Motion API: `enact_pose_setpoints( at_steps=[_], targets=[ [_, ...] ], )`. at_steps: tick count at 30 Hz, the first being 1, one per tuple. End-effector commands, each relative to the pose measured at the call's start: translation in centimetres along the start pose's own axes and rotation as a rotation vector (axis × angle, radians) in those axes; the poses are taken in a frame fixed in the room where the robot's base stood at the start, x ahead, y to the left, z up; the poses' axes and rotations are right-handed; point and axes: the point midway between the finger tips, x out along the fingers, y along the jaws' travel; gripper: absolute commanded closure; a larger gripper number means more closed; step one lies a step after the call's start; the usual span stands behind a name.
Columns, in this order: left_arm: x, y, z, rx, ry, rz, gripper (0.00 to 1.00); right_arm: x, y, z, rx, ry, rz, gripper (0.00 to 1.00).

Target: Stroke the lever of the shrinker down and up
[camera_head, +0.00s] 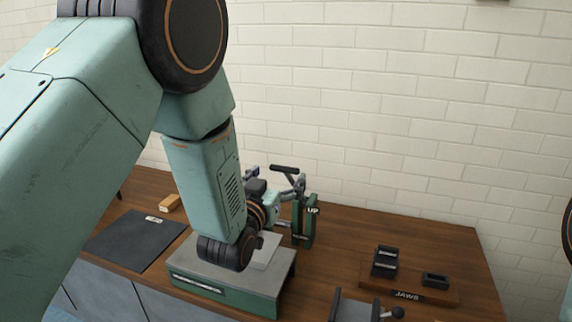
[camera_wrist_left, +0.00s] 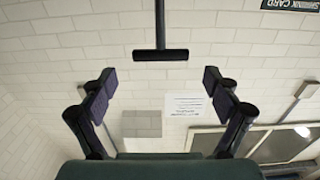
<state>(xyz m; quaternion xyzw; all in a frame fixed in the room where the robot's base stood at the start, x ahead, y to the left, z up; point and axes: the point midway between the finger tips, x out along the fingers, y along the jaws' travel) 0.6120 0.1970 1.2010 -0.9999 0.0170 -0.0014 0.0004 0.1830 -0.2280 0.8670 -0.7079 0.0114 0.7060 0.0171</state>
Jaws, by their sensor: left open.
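The shrinker (camera_head: 304,222) is a dark green upright frame with an "UP" label, standing behind a green base with a grey top (camera_head: 182,276). Its lever ends in a black crossbar handle (camera_head: 285,168), which is raised. In the left wrist view the handle (camera_wrist_left: 160,55) is a black T at upper middle, centred between the fingers and beyond their tips. My left gripper (camera_head: 274,186) is open and empty, close to the handle. My left forearm hides part of the shrinker and gripper. My right gripper is not in view.
A dark mat (camera_head: 130,240) and an orange-brown block (camera_head: 169,203) lie at the left of the wooden bench (camera_head: 350,238). A board labelled "JAWS" (camera_head: 408,296) with black blocks sits at the right. A metal device with a black knob (camera_head: 355,309) stands at the front edge.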

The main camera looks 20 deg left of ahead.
Motion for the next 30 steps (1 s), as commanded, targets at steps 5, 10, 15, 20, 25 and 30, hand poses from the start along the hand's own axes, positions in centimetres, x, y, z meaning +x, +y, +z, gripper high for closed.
enact_pose_setpoints(
  at_steps=[5, 10, 15, 20, 25, 30],
  targets=[
    [2.6, 0.0, -0.2, -0.001, 0.001, 0.0, 0.11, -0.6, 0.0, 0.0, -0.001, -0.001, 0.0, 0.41],
    [4.3, 0.1, -0.1, -0.001, 0.001, 0.0, 0.11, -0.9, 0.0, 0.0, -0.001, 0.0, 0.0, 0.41],
    [5.0, 0.1, 0.0, 0.0, -0.001, 0.0, 0.11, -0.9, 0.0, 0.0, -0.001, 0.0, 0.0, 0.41],
    [5.2, 0.1, 0.0, 0.0, 0.0, 0.0, 0.11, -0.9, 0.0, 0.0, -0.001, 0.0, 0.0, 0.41],
    [5.2, 0.1, 0.0, 0.0, -0.001, 0.0, 0.18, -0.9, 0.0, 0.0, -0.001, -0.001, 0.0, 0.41],
    [5.2, 0.1, 0.0, 0.0, -0.001, 0.0, 0.33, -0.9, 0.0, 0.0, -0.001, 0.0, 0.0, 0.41]
  ],
)
